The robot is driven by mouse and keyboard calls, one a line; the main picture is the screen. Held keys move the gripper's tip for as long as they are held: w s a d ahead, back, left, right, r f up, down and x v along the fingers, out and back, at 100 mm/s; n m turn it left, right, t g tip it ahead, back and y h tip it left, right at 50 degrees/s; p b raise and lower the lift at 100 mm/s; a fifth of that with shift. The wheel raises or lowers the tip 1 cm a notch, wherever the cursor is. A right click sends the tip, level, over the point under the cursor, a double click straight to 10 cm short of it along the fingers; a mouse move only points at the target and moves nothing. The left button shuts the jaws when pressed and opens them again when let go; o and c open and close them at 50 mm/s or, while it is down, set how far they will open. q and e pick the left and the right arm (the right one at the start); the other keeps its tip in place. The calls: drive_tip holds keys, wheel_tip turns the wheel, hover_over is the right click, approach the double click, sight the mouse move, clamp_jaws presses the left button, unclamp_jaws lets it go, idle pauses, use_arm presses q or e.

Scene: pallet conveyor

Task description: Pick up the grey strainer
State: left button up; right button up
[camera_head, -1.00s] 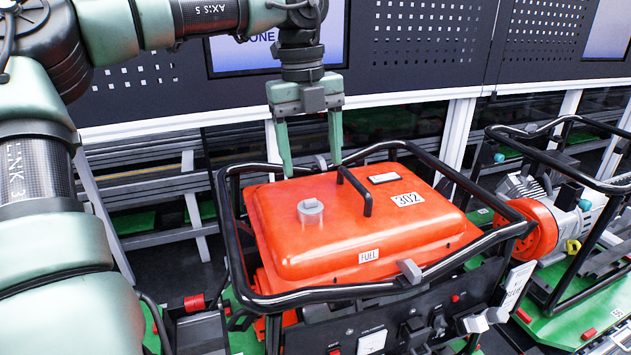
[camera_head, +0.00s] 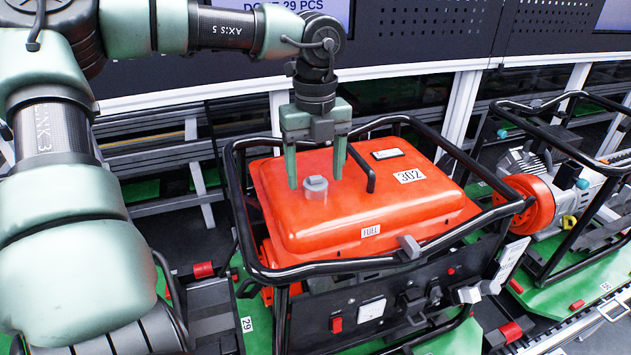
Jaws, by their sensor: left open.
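A small grey round piece (camera_head: 316,189), which I take to be the grey strainer, stands upright on top of the orange fuel tank (camera_head: 400,219), toward its left side. My left gripper (camera_head: 315,182) points down over the tank with its two fingers apart. In the picture one finger is on each side of the grey piece, with gaps between. I cannot tell the exact depth or whether the fingertips have reached its height. My right gripper is not in view.
A black tube frame (camera_head: 240,215) surrounds the tank, and a black handle (camera_head: 371,176) rises just right of my gripper. A second black-framed unit with an orange and grey motor (camera_head: 533,207) stands at the right. Green pallets (camera_head: 570,290) lie below.

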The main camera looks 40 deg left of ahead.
sight(316, 176)
use_arm(q)
drive_tip(key=c, duration=1.4)
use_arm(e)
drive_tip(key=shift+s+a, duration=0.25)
use_arm(q)
drive_tip(key=shift+c, duration=0.2)
drive_tip(key=shift+r, duration=0.1)
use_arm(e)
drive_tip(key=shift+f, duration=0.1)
